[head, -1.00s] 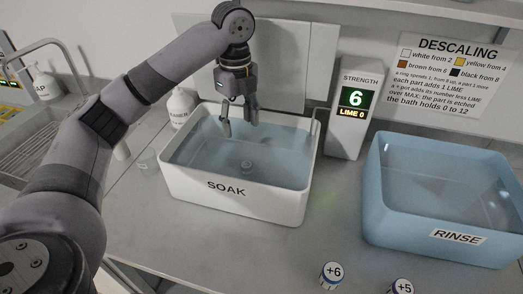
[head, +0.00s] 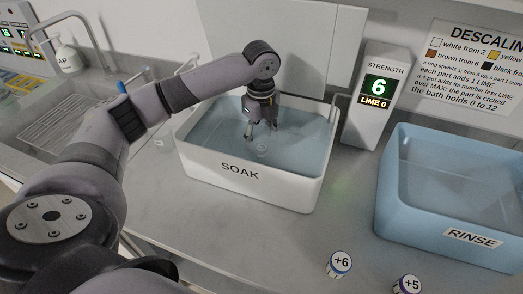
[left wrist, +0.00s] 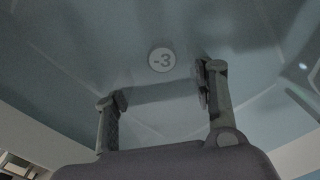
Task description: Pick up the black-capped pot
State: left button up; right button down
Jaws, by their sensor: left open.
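My left gripper (head: 261,131) is open and empty, pointing down inside the white SOAK tub (head: 255,193), low over its pale blue bath. A small round grey piece (head: 262,149) lies in the bath just below the fingers. In the left wrist view this piece (left wrist: 161,60) reads "-3" and sits beyond the open fingertips (left wrist: 160,88), apart from them. Two small pots stand on the counter: a "+6" pot (head: 339,264) with a blue band and a "+5" pot (head: 408,285) with a dark blue band. I cannot make out a black cap on any pot. My right gripper is out of view.
The blue RINSE tub (head: 391,218) stands at the right. The STRENGTH post (head: 371,112), reading 6 and LIME 0, stands between the tubs. A sink (head: 60,120) and a soap bottle (head: 66,57) are at the left.

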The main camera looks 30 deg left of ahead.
aim_at(262, 148)
pick_arm(q)
notch_tip(262, 148, down, 5)
jog(key=shift+w+d+f+p, duration=0.1)
jog(key=shift+p, duration=0.4)
grip_shut()
dwell(0.4)
